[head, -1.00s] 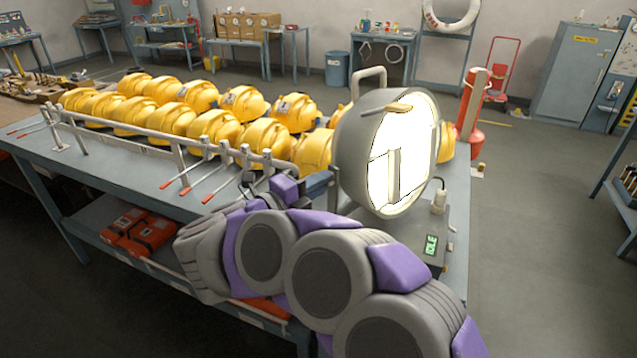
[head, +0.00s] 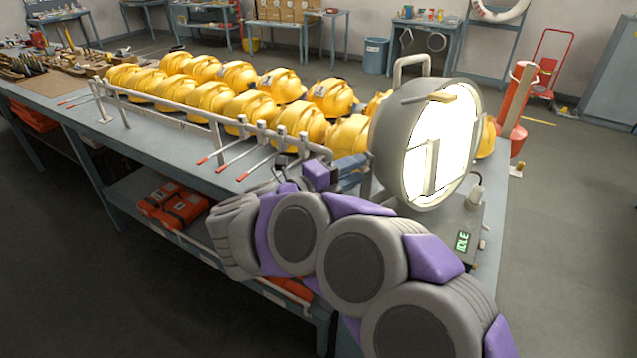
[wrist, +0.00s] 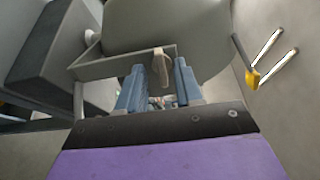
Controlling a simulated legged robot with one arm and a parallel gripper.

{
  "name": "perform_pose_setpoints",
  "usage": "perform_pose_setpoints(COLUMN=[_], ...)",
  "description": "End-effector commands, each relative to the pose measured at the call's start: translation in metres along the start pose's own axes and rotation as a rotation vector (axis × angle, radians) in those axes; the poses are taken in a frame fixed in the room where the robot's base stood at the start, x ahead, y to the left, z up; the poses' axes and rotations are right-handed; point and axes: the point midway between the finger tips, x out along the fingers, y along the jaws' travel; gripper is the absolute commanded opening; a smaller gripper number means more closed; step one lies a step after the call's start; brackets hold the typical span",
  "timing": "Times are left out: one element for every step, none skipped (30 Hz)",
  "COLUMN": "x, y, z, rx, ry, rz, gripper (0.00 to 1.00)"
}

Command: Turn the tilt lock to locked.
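A large round grey lamp (head: 393,145) with a bright white face stands at the right end of the bench. In the wrist view its grey housing (wrist: 165,22) fills the top. A small beige lever (wrist: 160,68), apparently the tilt lock, sticks out by a grey bracket (wrist: 118,64) below the housing. My gripper (wrist: 160,82) is open, its two blue-grey fingers on either side of the lever, with a gap showing on both sides. In the head view my gripper (head: 350,177) is at the lamp's left side. The lever is hidden there.
Yellow helmets (head: 207,100) fill the bench behind a white rail (head: 165,112). A box with a green display (head: 462,241) sits below the lamp. A red cylinder (head: 515,105) stands beyond the bench's right end.

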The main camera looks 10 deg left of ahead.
Motion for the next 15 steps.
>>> perform_pose_setpoints(x=[-0.007,-0.011,-0.018,-0.023,-0.029,-0.038,-0.045,-0.052,-0.061,-0.068,-0.074,-0.083,-0.090,-0.097,-0.105], y=[-0.001,-0.001,-0.001,-0.001,-0.001,-0.002,-0.002,-0.002,-0.002,-0.002,-0.002,-0.002,-0.001,-0.002,-0.001], z=[0.001,0.002,0.002,0.002,0.002,0.002,0.003,0.002,0.002,0.002,0.002,0.002,0.002,0.003,0.002], rx=[0.000,-0.001,-0.001,-0.001,-0.002,-0.003,-0.002,-0.001,-0.002,-0.002,-0.002,-0.002,-0.004,-0.004,-0.004], ry=[-0.004,-0.005,-0.006,-0.008,-0.008,-0.007,-0.008,-0.007,-0.006,-0.006,-0.006,-0.006,-0.006,-0.006,-0.006], rz=[0.001,0.002,0.002,0.002,0.000,-0.002,-0.003,-0.004,-0.004,-0.004,-0.005,-0.004,-0.004,-0.005,-0.004], gripper=[0.35,0.35,0.35,0.35,0.35,0.35,0.35,0.35,0.35,0.35,0.35,0.35,0.35,0.35,0.35])
